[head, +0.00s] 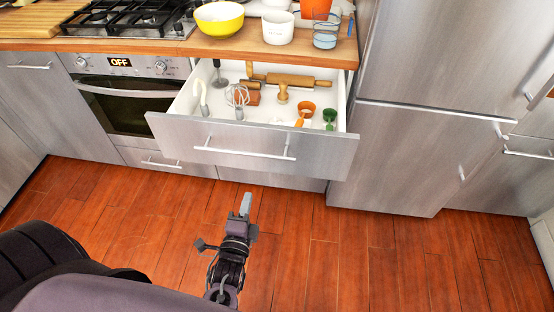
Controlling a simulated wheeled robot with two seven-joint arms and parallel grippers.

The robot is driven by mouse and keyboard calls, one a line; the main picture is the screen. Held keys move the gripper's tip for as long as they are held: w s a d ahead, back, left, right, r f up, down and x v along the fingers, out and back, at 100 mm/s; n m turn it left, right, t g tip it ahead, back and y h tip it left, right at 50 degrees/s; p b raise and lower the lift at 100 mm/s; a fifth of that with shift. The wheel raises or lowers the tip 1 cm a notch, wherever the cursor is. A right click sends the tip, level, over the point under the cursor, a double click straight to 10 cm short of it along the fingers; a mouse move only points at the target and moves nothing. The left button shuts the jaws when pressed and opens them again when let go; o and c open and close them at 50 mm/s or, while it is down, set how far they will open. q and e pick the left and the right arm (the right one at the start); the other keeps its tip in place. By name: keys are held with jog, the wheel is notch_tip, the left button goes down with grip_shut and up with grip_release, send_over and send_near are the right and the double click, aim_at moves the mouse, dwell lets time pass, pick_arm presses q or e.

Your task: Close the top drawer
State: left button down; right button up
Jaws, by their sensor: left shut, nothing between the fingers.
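The top drawer (320,150) stands pulled out under the wooden counter, with a steel front and a long bar handle (245,152). Inside it lie a whisk (237,96), a rolling pin (298,80), an orange scoop (304,114), a green scoop (329,117) and other utensils. My left gripper (245,204) is below the drawer front in the picture, over the floor, apart from the drawer. Its fingers are shut and empty. My right gripper is not in view.
An oven (130,108) with a hob above is left of the drawer. A steel fridge (395,155) stands close on the right. A yellow bowl (219,18), a white pot (278,28) and a glass (326,30) stand on the counter above the drawer. The wooden floor (330,260) is clear.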

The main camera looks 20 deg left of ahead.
pick_arm(q)
jog(key=shift+p+x, duration=0.4)
jog(key=shift+x, duration=6.65)
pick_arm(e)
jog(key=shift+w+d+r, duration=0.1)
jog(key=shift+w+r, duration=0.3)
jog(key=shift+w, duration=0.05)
pick_arm(q)
jog(key=shift+r, duration=0.15)
